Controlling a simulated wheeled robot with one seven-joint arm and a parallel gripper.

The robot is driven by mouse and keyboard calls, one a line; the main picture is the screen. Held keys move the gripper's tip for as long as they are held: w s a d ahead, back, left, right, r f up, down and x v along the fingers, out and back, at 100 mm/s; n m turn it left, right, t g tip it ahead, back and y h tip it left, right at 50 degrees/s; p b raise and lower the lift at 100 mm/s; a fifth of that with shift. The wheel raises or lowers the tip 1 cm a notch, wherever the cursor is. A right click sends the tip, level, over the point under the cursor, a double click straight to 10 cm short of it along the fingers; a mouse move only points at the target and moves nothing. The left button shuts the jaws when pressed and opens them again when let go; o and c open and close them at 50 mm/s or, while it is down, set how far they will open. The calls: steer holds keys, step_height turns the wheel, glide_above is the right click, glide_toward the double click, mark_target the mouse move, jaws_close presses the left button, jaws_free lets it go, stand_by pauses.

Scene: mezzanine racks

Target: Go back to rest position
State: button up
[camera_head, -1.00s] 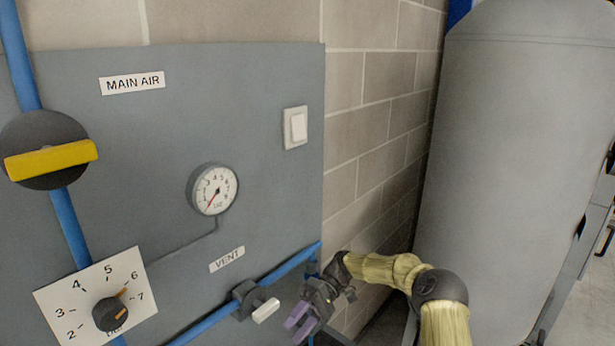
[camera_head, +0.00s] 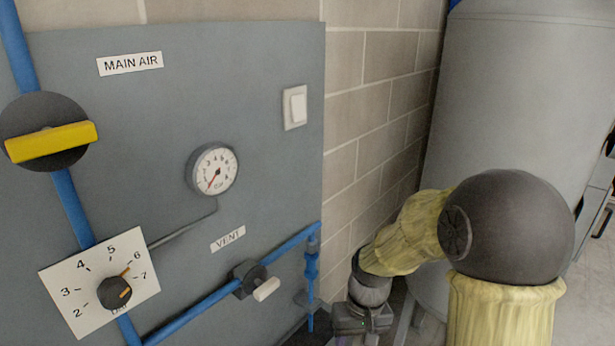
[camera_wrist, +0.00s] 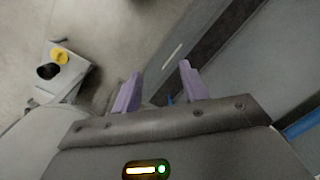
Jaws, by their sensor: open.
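My gripper (camera_wrist: 158,88) shows in the wrist view with its two purple fingers spread apart and nothing between them. It points down toward the grey floor. In the head view my arm comes in from the lower right with its wrist low beside the panel's right edge. The fingers there are out of the frame or hidden. The gripper is clear of the white-handled vent valve (camera_head: 262,288) and of the other panel controls.
A grey panel (camera_head: 270,150) carries a yellow-handled valve (camera_head: 50,143), a gauge (camera_head: 212,169), a white switch (camera_head: 295,107) and a numbered dial (camera_head: 115,293). Blue pipes (camera_head: 200,305) cross it. A large grey tank (camera_head: 510,100) stands at the right, close to my arm.

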steer(key=s+d+r+m+t+h, duration=0.1)
steer(key=s+d+r+m+t, duration=0.1)
steer(key=s+d, duration=0.4)
steer(key=shift+r+t, duration=0.45)
steer(key=shift+t, duration=0.35)
steer(key=shift+s, duration=0.1)
steer(key=shift+a, duration=0.1)
stand_by(0.3)
steer(key=shift+c, duration=0.8)
